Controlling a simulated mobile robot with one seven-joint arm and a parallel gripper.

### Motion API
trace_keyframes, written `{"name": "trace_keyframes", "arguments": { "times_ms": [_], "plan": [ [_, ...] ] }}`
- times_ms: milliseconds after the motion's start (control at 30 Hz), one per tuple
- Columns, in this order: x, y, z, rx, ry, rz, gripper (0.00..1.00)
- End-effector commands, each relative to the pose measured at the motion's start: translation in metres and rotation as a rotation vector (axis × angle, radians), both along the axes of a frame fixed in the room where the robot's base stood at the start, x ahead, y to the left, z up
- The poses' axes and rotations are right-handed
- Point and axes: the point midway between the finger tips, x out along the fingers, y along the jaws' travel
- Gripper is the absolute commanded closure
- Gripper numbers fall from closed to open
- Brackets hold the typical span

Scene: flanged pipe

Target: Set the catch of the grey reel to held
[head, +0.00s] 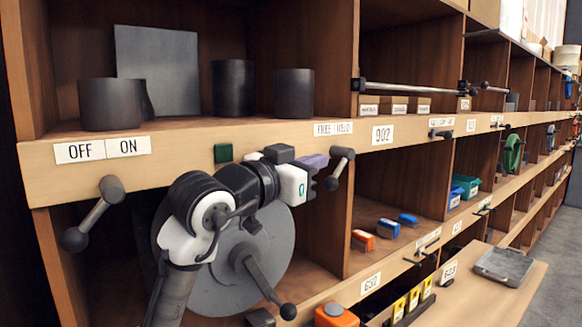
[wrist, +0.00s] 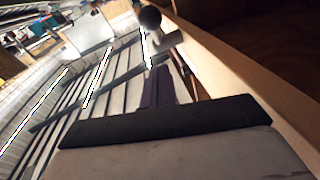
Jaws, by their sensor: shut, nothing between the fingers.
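The grey reel (head: 275,245), a large disc with a crank handle, sits in the lower left bay, partly hidden by my arm. On the beam above it, under the labels FREE (head: 322,129) and HELD (head: 344,128), is a dark-knobbed lever (head: 340,168), which looks like the catch. It slants, upper end to the right below HELD, lower end to the left. My gripper (head: 318,163), with purple fingers, is shut and empty just left of the lever. In the wrist view, the lever (wrist: 166,42) stands just beyond the fingertips (wrist: 158,85). I cannot tell whether they touch.
Another lever (head: 95,212) hangs at the left under OFF and ON labels. A green block (head: 223,153) sits on the beam. Dark cylinders (head: 233,88) stand on the upper shelf. A horizontal rail (head: 410,90) crosses the bay to the right. The grey floor (head: 555,260) at right is clear.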

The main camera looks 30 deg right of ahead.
Motion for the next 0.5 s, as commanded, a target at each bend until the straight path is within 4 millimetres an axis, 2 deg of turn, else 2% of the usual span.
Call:
{"name": "trace_keyframes", "arguments": {
  "times_ms": [33,100,200,500],
  "plan": [
    [0.001,-0.011,0.002,0.001,0.001,-0.003,1.0],
    [0.005,-0.019,-0.012,0.002,0.001,-0.001,1.0],
    [0.008,-0.028,-0.019,0.0,0.001,-0.001,1.0],
    [0.012,-0.038,-0.025,-0.001,0.0,0.0,1.0]
  ]
}}
